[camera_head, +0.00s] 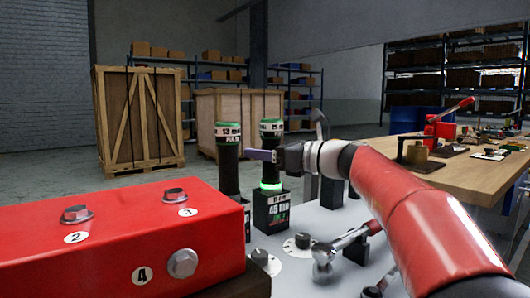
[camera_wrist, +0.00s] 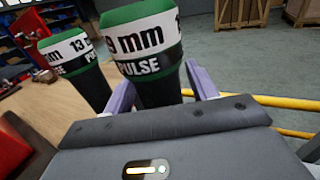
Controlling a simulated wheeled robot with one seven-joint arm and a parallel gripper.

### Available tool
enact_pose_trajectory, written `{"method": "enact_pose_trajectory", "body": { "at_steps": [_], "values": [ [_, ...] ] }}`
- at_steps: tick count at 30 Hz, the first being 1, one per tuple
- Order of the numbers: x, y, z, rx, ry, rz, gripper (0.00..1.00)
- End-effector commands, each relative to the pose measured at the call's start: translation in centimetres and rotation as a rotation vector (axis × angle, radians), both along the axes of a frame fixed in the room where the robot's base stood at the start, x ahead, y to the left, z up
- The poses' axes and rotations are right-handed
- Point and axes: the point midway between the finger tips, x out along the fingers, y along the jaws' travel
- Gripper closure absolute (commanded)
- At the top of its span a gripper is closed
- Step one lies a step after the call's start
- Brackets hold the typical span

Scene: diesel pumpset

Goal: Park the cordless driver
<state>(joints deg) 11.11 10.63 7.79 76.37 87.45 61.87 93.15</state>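Two dark cordless drivers with green and white tops stand upright in the head view. One, marked 13 mm (camera_head: 228,165), is at the left. The other (camera_head: 271,140) stands to its right in a black holder (camera_head: 270,214) with a lit green ring and a label that seems to read 46 Nm. My gripper (camera_head: 262,156) is at this right driver's body. In the wrist view my gripper's pale purple fingers (camera_wrist: 160,90) lie on either side of that driver (camera_wrist: 146,50), marked 9 mm or 19 mm. Whether both fingers touch it is unclear. The 13 mm driver (camera_wrist: 72,55) is beside it.
A red block (camera_head: 110,240) with numbered bolts fills the front left. Knobs (camera_head: 302,240) and a metal hammer-like tool (camera_head: 335,252) lie near my arm. A wooden workbench (camera_head: 470,180) with tools stands at the right. Crates (camera_head: 140,120) and shelves are behind.

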Motion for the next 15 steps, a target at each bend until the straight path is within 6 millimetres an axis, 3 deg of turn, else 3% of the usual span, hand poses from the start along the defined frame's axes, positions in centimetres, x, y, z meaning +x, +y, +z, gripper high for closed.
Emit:
{"method": "enact_pose_trajectory", "body": {
  "at_steps": [9, 15],
  "values": [
    [0.0, -0.2, -0.3, -0.002, 0.005, -0.001, 0.39],
    [-1.3, -2.4, -0.2, -0.001, 0.003, -0.004, 0.39]
  ]
}}
